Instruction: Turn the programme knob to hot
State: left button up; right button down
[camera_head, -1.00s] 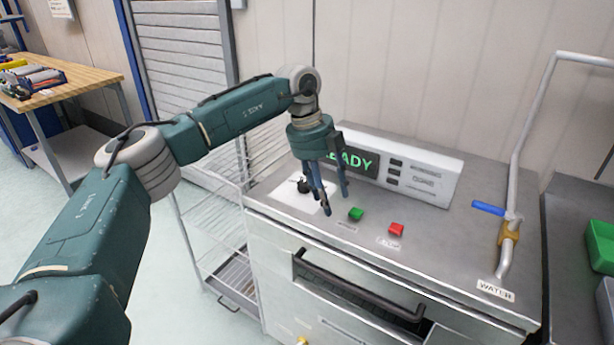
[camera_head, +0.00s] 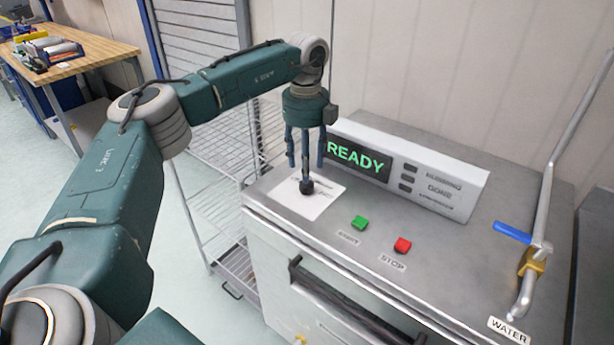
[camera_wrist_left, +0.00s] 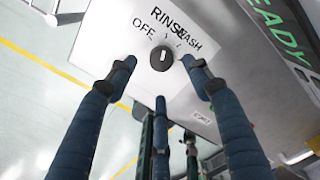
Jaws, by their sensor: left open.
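The programme knob (camera_head: 306,187) is a small black dial on a white label plate (camera_head: 322,204) at the left of the machine's metal top. In the left wrist view the knob (camera_wrist_left: 161,58) shows a white pointer line, with OFF, RINSE and WASH printed around it; the word hot is not readable. My left gripper (camera_head: 306,165) points down just above the knob, its blue fingers open and spread around it from above. In the left wrist view the fingers look apart from the knob. My right gripper is not in view.
A display panel (camera_head: 430,182) reading READY stands behind the knob. A green START button (camera_head: 360,222) and a red STOP button (camera_head: 403,245) sit to the right. A water pipe with a blue lever (camera_head: 513,232) is at the far right. A wire rack (camera_head: 205,180) stands left.

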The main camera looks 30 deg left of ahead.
aim_at(307, 187)
pick_arm(q)
notch_tip(307, 187, down, 3)
jog(key=shift+w+f, duration=0.15)
notch_tip(307, 187, down, 2)
jog(key=shift+f+p, duration=0.1)
jog(key=shift+p, duration=0.3)
jog(key=c, duration=1.2)
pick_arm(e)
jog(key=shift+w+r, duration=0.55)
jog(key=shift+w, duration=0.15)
